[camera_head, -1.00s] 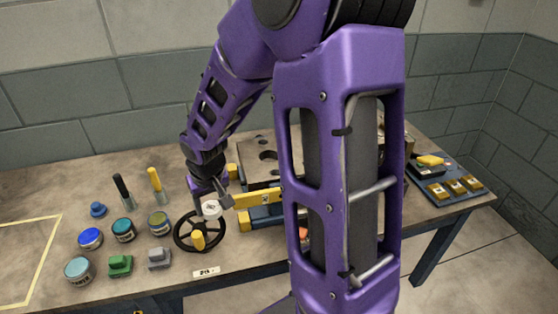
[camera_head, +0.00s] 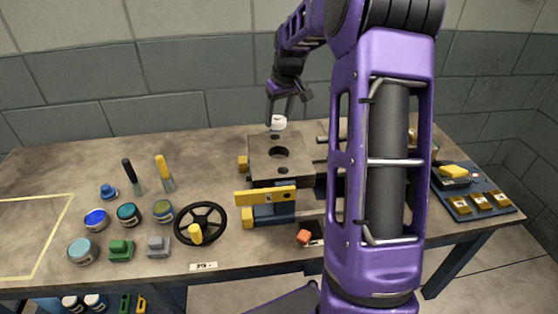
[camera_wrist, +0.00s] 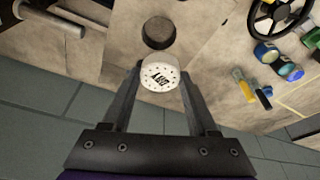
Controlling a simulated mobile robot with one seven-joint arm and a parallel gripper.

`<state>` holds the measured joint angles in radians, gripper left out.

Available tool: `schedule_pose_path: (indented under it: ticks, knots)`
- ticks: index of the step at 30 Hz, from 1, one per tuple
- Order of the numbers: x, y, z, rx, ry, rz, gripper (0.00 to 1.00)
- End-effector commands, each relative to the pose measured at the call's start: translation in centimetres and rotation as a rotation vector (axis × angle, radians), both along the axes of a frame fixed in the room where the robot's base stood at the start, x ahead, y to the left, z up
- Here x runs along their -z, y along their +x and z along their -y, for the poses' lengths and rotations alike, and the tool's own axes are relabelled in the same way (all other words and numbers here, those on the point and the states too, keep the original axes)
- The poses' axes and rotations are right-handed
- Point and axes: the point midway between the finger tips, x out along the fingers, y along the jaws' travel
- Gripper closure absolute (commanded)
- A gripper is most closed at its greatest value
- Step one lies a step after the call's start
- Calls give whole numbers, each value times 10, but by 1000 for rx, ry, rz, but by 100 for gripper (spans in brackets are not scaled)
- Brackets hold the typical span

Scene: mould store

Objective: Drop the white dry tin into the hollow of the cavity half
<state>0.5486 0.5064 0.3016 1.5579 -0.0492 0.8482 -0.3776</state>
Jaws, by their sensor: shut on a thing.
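The white tin (camera_head: 278,122) has dark print on its lid. My gripper (camera_head: 278,117) is shut on it and holds it up near the back edge of a grey-brown block. That block, which looks like the cavity half (camera_head: 300,171), has a dark round hollow (camera_head: 280,152) in its top. In the wrist view the tin (camera_wrist: 160,77) sits between my two fingers, lid facing the camera, and the hollow (camera_wrist: 159,32) shows just beyond it, apart from it. The hollow looks empty.
A yellow bar (camera_head: 265,195) stands in front of the block. A black handwheel (camera_head: 200,223) is to the left, with several tins and stamps beyond. An orange piece (camera_head: 304,237) lies at the front. A blue tray (camera_head: 500,213) is at the right. My arm hides the middle right.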

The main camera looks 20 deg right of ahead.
Motion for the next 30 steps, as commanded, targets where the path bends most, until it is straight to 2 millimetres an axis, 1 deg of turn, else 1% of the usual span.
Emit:
schedule_pose_path:
  ticks: [2, 6, 9, 16, 21, 23, 30]
  knots:
    - [7, 2, 4, -6, 2, -1, 94]
    - [34, 1, 5, -8, 3, -3, 94]
    - [50, 1, 4, -9, 2, -3, 94]
    - [68, 2, 4, -7, 1, 0, 94]
    - [93, 1, 4, -7, 2, -2, 94]
    - [97, 2, 4, -7, 1, 0, 94]
    - [97, 2, 4, -7, 0, 1, 94]
